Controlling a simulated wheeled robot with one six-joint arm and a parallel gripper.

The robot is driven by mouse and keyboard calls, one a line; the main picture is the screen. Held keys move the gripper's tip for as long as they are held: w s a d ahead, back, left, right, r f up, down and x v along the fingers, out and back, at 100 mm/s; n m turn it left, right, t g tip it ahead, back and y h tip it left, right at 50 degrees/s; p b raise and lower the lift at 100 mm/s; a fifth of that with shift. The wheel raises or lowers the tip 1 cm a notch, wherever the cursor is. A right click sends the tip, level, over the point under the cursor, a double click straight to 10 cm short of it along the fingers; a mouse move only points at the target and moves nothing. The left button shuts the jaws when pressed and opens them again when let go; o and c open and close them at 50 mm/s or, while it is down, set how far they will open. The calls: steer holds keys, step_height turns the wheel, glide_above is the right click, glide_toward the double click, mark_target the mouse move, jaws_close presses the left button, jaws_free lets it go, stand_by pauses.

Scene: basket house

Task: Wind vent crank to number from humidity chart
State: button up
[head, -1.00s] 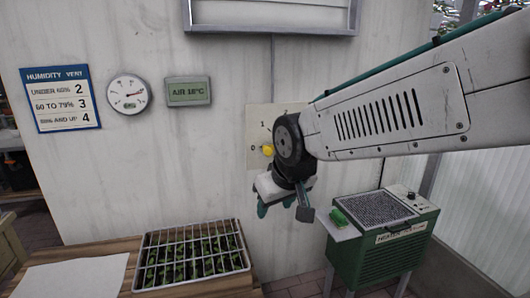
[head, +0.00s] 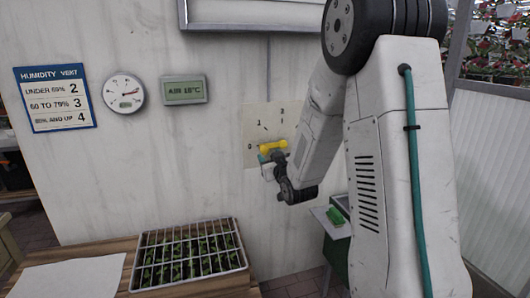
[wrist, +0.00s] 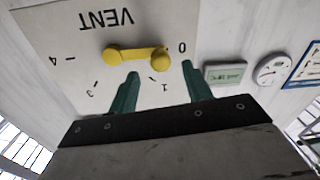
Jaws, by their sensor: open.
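The vent plate (head: 257,122) on the wall carries a yellow crank (head: 272,146), whose knob end lies toward the 0. In the wrist view, upside down, the crank (wrist: 135,55) spans from its hub to its knob near 0; 1, 3 and 4 show too. My gripper (head: 270,160) is open at the crank. In the wrist view its green fingertips (wrist: 160,70) lie to either side of the knob; I cannot tell whether they touch it. The humidity chart (head: 55,97) reads under 60% 2, 60 to 79% 3, 80% and up 4. The round gauge's (head: 124,94) needle points right; its figures are too small to read.
An air display (head: 184,90) reads 18°C. A seedling tray (head: 189,256) and a blank sheet (head: 68,277) lie on the wooden bench below.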

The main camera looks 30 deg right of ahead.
mark_target(265, 152)
steer(key=x, duration=0.5)
steer(key=shift+w, duration=0.4)
jaws_close()
